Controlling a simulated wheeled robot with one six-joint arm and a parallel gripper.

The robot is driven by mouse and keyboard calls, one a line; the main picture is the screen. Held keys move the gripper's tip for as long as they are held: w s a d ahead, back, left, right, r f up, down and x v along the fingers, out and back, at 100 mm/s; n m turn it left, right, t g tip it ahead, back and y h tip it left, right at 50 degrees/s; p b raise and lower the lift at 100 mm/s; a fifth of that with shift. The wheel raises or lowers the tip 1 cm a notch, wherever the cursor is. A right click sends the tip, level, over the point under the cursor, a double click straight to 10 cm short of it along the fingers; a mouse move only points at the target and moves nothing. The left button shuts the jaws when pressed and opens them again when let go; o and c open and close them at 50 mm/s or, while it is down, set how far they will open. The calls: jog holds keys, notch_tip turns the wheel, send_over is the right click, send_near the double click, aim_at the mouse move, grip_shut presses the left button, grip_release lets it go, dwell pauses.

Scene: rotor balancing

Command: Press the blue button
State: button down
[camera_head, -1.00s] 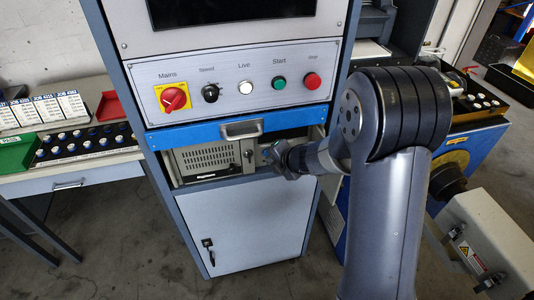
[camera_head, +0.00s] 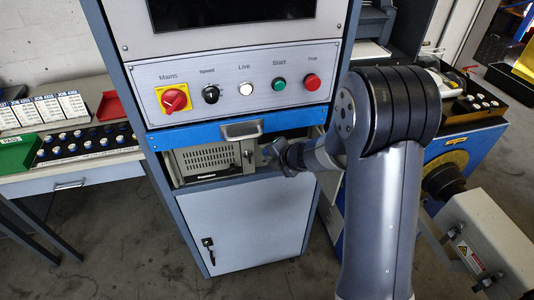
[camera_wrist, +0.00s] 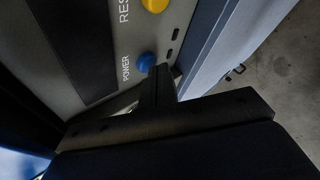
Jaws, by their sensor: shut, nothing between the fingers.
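In the wrist view a round blue button (camera_wrist: 146,62) sits on a grey panel beside the printed word POWER. My gripper (camera_wrist: 161,72) is shut and empty, its dark fingertips right beside the blue button in that view. I cannot tell whether they touch it. In the head view my gripper (camera_head: 272,154) is in front of the open bay below the blue drawer, at the right of a vented grey unit (camera_head: 207,159). The blue button cannot be made out in the head view.
A yellow button (camera_wrist: 155,4) is on the same panel in the wrist view. Above the bay are the blue drawer (camera_head: 185,139) with its handle and a control panel (camera_head: 140,77) with a red mains switch and several buttons. A cabinet door (camera_head: 245,220) is below.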

jog(key=shift+w, duration=0.15)
dwell(0.5)
jog(key=shift+s+d+b, duration=0.2)
jog(key=shift+s+b, duration=0.15)
jog(key=shift+s, duration=0.4)
jog(key=shift+s+d+b, duration=0.25)
jog(key=shift+s+b, duration=0.05)
jog(key=shift+s, duration=0.5)
jog(key=shift+s+d+b, duration=0.2)
jog(key=shift+s+b, duration=0.15)
jog(key=shift+s, duration=0.45)
jog(key=shift+s+d+b, duration=0.25)
jog(key=shift+s+b, duration=0.05)
jog(key=shift+s, duration=0.5)
jog(key=shift+w, duration=0.1)
jog(key=shift+s+d+b, duration=0.25)
jog(key=shift+s+b, duration=0.1)
jog(key=shift+s, duration=0.65)
jog(key=shift+s+d+b, duration=0.25)
jog(key=shift+s+b, duration=0.05)
jog(key=shift+s, duration=0.65)
jog(key=shift+w, duration=0.1)
